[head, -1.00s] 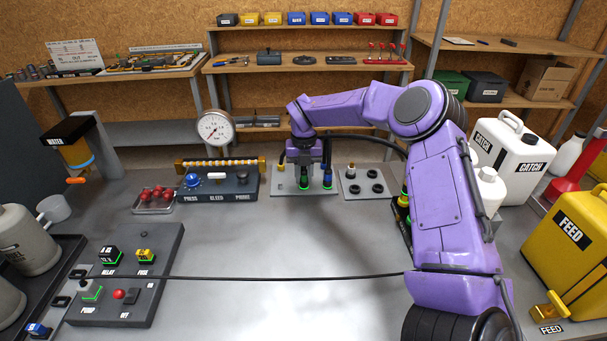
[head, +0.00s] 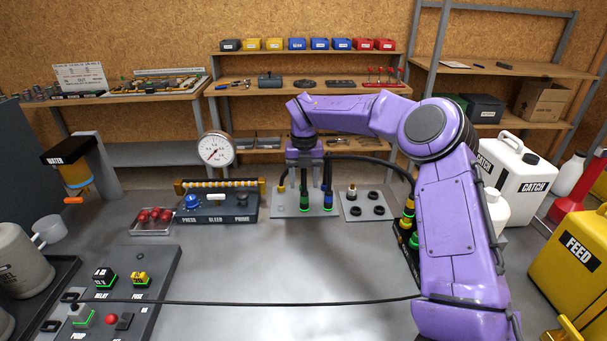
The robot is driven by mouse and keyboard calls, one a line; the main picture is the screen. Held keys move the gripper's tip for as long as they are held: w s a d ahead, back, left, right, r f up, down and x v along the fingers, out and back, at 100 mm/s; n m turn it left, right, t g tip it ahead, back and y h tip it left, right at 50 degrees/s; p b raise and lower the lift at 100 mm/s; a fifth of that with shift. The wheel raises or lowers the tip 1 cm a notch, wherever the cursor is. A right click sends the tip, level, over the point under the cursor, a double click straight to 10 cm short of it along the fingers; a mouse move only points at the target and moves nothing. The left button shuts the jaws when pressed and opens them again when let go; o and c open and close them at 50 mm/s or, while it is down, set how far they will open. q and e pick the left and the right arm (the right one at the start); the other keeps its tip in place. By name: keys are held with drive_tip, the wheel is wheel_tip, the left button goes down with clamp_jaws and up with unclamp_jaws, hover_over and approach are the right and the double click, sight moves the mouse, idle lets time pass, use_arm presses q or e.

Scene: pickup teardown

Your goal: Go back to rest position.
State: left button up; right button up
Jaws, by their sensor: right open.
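My right arm is purple and reaches in from the right. Its gripper (head: 305,166) is open and points down over a grey plate (head: 290,210) at the back of the bench. Green-banded (head: 304,201) and blue-banded (head: 328,198) connectors stand upright on the plate just below the gripper. Nothing is clearly held between the fingers; whether they touch the connectors is hard to tell. My left gripper is not in view.
A relay panel (head: 140,308) is front left, with a black cable (head: 250,303) running right. White catch (head: 518,168) and yellow feed (head: 575,262) cans stand right.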

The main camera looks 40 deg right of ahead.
drive_tip(key=shift+r, duration=2.3)
